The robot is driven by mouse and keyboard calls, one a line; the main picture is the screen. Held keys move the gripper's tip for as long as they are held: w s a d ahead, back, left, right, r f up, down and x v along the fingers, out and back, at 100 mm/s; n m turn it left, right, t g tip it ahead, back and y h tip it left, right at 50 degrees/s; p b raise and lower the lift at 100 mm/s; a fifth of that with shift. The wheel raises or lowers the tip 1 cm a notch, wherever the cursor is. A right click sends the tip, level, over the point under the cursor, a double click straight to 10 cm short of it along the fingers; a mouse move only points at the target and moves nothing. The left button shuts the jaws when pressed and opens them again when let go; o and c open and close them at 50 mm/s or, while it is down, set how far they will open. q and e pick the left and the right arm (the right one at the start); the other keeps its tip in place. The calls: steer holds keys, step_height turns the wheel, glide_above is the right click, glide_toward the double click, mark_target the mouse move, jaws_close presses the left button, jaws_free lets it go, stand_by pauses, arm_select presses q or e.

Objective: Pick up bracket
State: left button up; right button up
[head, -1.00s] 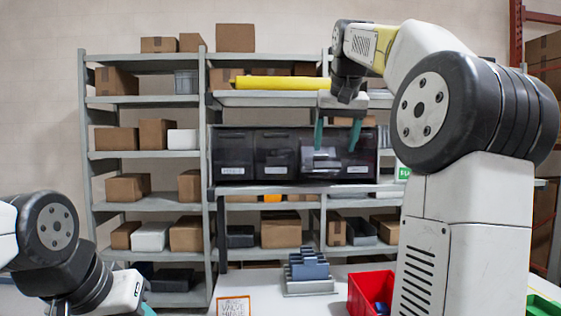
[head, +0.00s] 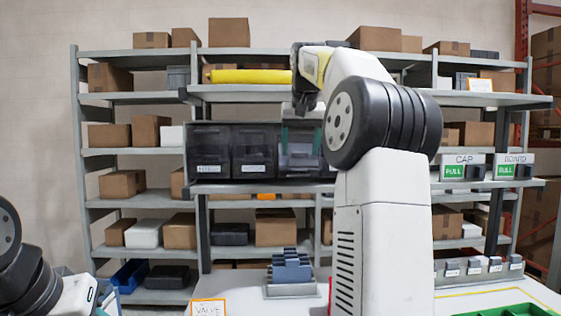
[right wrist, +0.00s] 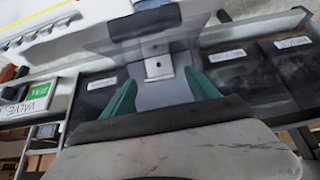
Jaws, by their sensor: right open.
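My right gripper (head: 301,139) is open in front of the third dark dispenser bin (head: 300,160) from the left, whose front looks tilted out. In the right wrist view its two teal fingers (right wrist: 163,95) point into that grey, see-through bin (right wrist: 185,50). Between and just beyond the fingertips is a small pale metal piece with a hole, which looks like the bracket (right wrist: 158,67). Nothing is visibly held. My left gripper (head: 101,309) is at the lower left edge of the head view, mostly cut off.
Other dark bins (head: 210,150) stand beside it on the shelf. A yellow roll (head: 250,76) lies above them. A grey-blue stepped holder (head: 291,268) and a framed card (head: 208,307) are on the table below. My right arm hides part of the shelf and table.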

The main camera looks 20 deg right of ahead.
steer(key=shift+w+f, duration=0.4)
steer(key=shift+f, duration=0.15)
jaws_close()
